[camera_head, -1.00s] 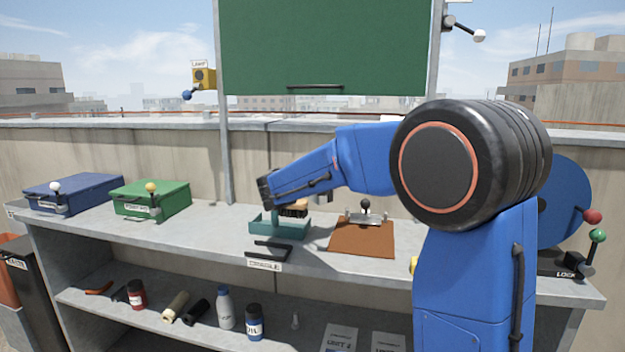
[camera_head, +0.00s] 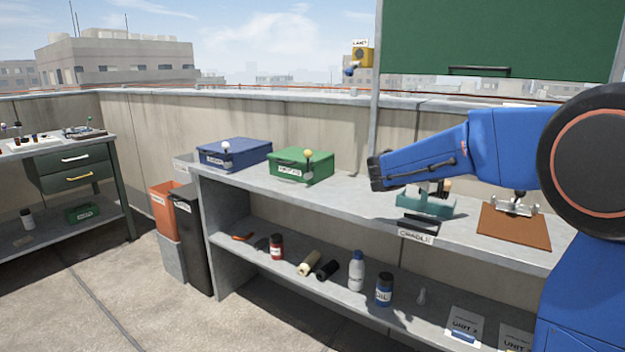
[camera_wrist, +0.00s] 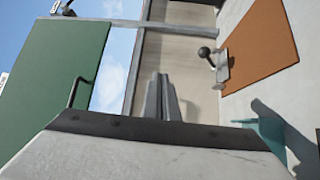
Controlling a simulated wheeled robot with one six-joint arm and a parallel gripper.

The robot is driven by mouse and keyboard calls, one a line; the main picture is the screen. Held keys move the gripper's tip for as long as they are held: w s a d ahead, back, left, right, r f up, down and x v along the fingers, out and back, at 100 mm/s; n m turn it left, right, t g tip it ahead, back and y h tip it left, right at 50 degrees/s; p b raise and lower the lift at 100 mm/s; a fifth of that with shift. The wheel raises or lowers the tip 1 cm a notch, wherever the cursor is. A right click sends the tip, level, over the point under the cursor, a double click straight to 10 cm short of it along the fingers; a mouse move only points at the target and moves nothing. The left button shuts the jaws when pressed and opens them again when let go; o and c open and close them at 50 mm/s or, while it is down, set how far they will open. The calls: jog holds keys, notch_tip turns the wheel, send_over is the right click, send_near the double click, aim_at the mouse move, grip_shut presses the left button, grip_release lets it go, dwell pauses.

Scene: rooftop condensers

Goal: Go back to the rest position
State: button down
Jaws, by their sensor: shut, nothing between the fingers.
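My gripper (camera_wrist: 161,80) shows in the wrist view with its two grey fingers together and nothing between them. It points toward the concrete parapet, apart from the things on the bench. In the head view my blue arm reaches leftward over the grey workbench (camera_head: 345,195), and its fingers cannot be made out clearly there. The brown mat (camera_head: 515,230) with a black-knobbed metal fixture (camera_head: 516,206) lies right of the tray.
A blue box (camera_head: 235,152) and a green box (camera_head: 300,165) stand on the bench's left. A green panel (camera_head: 500,35) rises behind. Bottles and cards fill the lower shelf (camera_head: 330,285). Bins (camera_head: 190,235) and a second bench (camera_head: 75,160) stand left, with clear floor (camera_head: 110,290) between.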

jog(key=s+d+f+g+y, duration=0.1)
jog(key=s+f+y, duration=0.4)
jog(key=s, duration=0.5)
jog(key=s+d+f+g+y, duration=0.1)
jog(key=s+f+y, duration=0.2)
jog(key=s+f, duration=0.6)
jog(key=s+a+f+m+t+y, duration=0.1)
jog(key=s+a+f+y, duration=0.4)
jog(key=s+a, duration=0.2)
jog(key=s+a+f+t+y, duration=0.1)
jog(key=s+a+f+y, duration=0.4)
jog(key=s+a, duration=0.3)
jog(key=shift+s+f+m+t, duration=0.35)
jog(key=shift+s+f, duration=0.2)
jog(key=shift+s, duration=1.65)
